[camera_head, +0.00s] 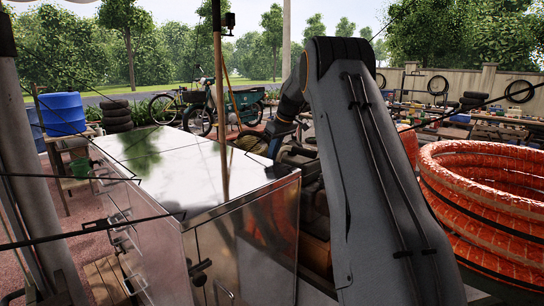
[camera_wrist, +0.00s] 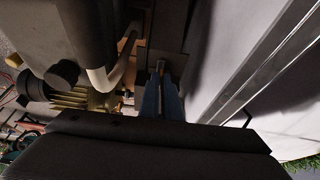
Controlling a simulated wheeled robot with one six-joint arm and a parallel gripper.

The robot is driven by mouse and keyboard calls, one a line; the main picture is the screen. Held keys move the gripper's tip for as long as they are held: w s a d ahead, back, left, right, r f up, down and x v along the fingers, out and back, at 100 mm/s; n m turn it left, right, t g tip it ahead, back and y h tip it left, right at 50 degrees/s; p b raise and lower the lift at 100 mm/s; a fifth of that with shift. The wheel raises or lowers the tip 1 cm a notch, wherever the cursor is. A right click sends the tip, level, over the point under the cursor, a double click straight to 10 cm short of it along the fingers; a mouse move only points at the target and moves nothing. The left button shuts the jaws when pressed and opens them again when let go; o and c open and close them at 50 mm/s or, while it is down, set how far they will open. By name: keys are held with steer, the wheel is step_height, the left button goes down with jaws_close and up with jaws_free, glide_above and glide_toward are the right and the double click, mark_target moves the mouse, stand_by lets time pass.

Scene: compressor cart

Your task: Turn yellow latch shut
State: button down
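My gripper (camera_wrist: 161,84) shows in the wrist view as two blue fingers pointing away from the camera, close together. A small pale brownish piece (camera_wrist: 160,66) shows at their tips, in front of a dark plate. I cannot tell whether it is the yellow latch, or whether the fingers touch it. No latch can be made out clearly as yellow in either view. In the head view, my grey arm hides much of the machinery, and I cannot make out my fingertips there.
A pale panel with a metal rail (camera_wrist: 262,62) stands close right of my fingers. A curved pipe (camera_wrist: 112,77) and brass finned part (camera_wrist: 80,100) are at left. In the head view, a shiny metal cabinet (camera_head: 165,165) stands left and orange coiled hose (camera_head: 485,195) right.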

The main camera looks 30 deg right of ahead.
steer(key=shift+r, duration=0.1)
steer(key=c, duration=2)
jaws_free()
steer(key=b+v, duration=0.2)
steer(key=v, duration=0.5)
steer(key=shift+s+r, duration=0.1)
steer(key=shift+r, duration=0.2)
